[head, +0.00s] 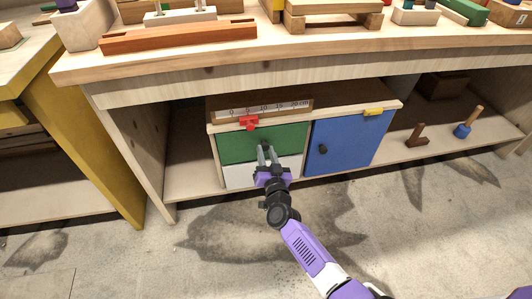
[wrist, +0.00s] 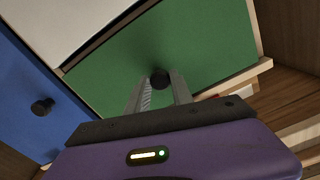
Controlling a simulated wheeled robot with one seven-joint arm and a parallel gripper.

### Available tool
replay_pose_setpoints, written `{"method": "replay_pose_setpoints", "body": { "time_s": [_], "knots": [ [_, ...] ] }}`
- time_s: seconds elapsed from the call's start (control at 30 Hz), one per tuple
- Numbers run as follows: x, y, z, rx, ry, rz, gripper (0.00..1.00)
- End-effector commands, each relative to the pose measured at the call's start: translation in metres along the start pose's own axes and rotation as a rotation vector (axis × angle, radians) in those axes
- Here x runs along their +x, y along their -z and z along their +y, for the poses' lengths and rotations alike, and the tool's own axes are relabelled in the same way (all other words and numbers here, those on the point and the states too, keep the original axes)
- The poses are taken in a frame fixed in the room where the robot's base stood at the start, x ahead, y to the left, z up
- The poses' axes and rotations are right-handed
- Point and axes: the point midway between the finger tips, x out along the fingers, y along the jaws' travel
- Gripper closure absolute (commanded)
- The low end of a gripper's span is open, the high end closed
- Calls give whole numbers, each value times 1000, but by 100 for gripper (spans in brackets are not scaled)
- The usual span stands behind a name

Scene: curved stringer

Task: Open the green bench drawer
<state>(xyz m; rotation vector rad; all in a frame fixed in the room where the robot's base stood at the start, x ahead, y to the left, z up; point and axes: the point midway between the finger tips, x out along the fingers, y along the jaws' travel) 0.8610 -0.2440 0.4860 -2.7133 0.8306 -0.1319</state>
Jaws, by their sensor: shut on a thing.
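The green drawer (head: 237,146) is in the small cabinet under the workbench in the head view, above a white drawer front (head: 240,176) and left of a blue door (head: 343,141). Its front looks flush with the cabinet or nearly so. My gripper (head: 267,150) reaches up to the green front from below. In the wrist view the green drawer (wrist: 185,50) fills the middle, and its dark round knob (wrist: 159,79) sits between my fingertips (wrist: 161,86). The fingers are shut on the knob. The head view mostly hides the knob behind the fingers.
A red clip (head: 249,123) and a ruler (head: 264,107) are at the cabinet top, with a yellow piece (head: 373,111) to the right. The blue door has its own dark knob (head: 323,149). A yellow side panel (head: 90,150) stands left. Floor in front is clear apart from my arm.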

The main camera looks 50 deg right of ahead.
Motion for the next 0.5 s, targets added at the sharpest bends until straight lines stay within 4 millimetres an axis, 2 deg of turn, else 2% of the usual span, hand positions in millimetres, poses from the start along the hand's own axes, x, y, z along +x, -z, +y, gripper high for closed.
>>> {"method": "replay_pose_setpoints", "body": {
  "time_s": [0.17, 0.27, 0.5],
  "knots": [
    [-10, 1, 0, 0, 0, -1, 100],
    [-23, 2, -1, -1, 0, -3, 100],
    [-76, 4, -1, -1, 0, -5, 100]
  ]
}}
